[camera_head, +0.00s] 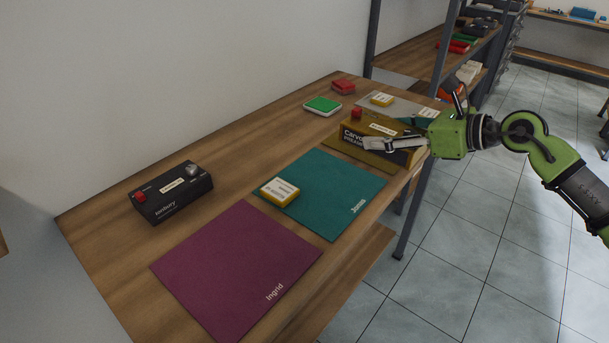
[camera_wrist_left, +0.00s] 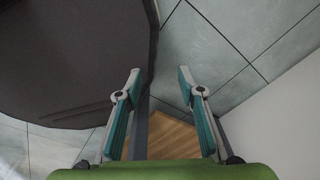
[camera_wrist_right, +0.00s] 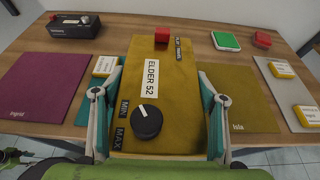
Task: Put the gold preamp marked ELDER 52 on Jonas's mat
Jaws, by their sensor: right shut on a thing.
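The gold preamp (camera_head: 352,138) stands at the far side of Jonas's mat in the head view. Its ELDER 52 label, black knob and red button show on its top in the right wrist view (camera_wrist_right: 165,105). My right gripper (camera_head: 385,144) is shut on the preamp, with one finger on each side. Whether its base touches anything is hard to tell. Jonas's teal mat (camera_head: 335,182) lies on the bench, with a yellow-edged white box (camera_head: 279,192) on its left part. My left gripper (camera_wrist_left: 160,78) is open and empty, away from the bench.
Ingrid's purple mat (camera_head: 235,270) is empty, left of Jonas's. Isla's olive mat (camera_wrist_right: 246,105) lies right of the preamp.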

